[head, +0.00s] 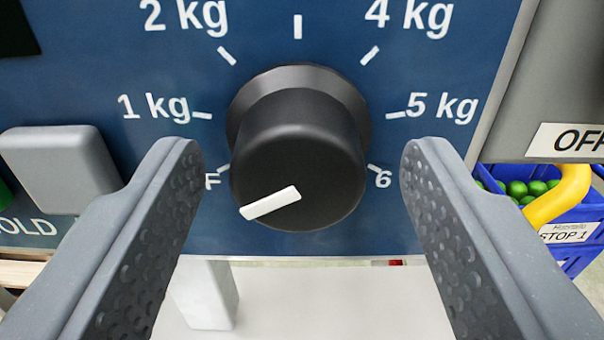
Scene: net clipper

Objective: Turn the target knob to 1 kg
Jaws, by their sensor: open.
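The target knob (298,150) is a black round dial on a blue panel, in the middle of the head view. Its white pointer mark (270,203) points to the lower left, toward the partly hidden label ending in F. The 1 kg label (154,106) and its tick (202,115) are to the left of the knob, above that label. My gripper (298,160) is open, with one grey finger on each side of the knob. Gaps show between both fingers and the knob. The fingers hide parts of the lower labels.
A grey square button (60,168) is left of the knob, above a label reading OLD. A grey housing with an OFF label (570,140) is at the right. A blue crate (580,222) with green balls and a yellow curved part is below it.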

